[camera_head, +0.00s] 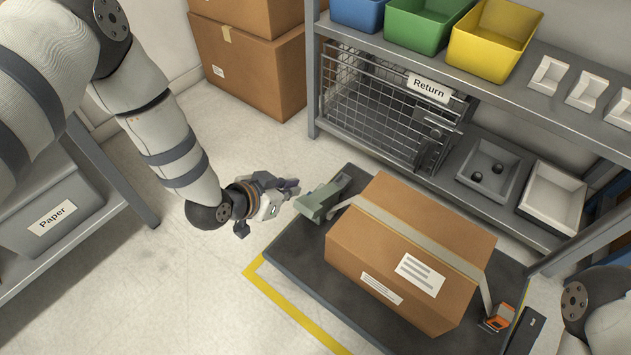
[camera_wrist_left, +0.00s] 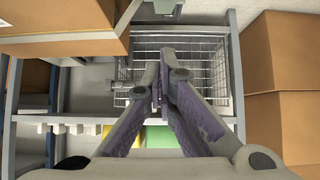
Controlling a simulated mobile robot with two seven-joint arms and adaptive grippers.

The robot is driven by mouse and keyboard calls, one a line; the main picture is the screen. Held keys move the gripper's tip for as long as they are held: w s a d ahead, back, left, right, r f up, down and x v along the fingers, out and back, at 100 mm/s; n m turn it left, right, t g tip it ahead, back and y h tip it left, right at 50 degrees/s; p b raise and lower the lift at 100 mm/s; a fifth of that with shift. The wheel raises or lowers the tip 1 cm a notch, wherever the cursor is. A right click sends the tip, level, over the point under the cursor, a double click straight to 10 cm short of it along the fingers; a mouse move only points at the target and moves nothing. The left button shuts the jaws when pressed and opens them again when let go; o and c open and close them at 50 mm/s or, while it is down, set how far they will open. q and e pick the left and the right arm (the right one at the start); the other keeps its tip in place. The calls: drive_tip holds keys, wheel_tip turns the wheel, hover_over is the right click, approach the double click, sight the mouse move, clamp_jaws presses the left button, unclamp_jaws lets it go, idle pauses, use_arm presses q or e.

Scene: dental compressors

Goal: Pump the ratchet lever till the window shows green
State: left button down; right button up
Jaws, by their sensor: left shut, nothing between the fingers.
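The grey-green ratchet lever (camera_head: 322,198) stands at the left end of the dark platform, beside the brown box (camera_head: 400,225). A grey strap (camera_head: 420,236) runs over the box, from the ratchet side to an orange-and-grey fitting (camera_head: 498,318) at the right. I cannot make out a window or its colour. My left gripper (camera_head: 292,188) is shut and empty, just left of the lever's upper part; contact is unclear. In the left wrist view the closed fingers (camera_wrist_left: 160,88) show with nothing between them, and the lever cannot be made out. My right gripper is out of view.
The dark platform (camera_head: 300,255) has a yellow floor line (camera_head: 290,316) at its front left. Behind stand a wire cage (camera_head: 385,108) and a shelf of coloured bins (camera_head: 492,42). A grey Paper bin (camera_head: 50,205) is at left. Floor between is clear.

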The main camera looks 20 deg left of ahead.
sight(309, 204)
use_arm(q)
drive_tip(key=shift+w+r, duration=0.1)
drive_tip(key=shift+r, duration=0.1)
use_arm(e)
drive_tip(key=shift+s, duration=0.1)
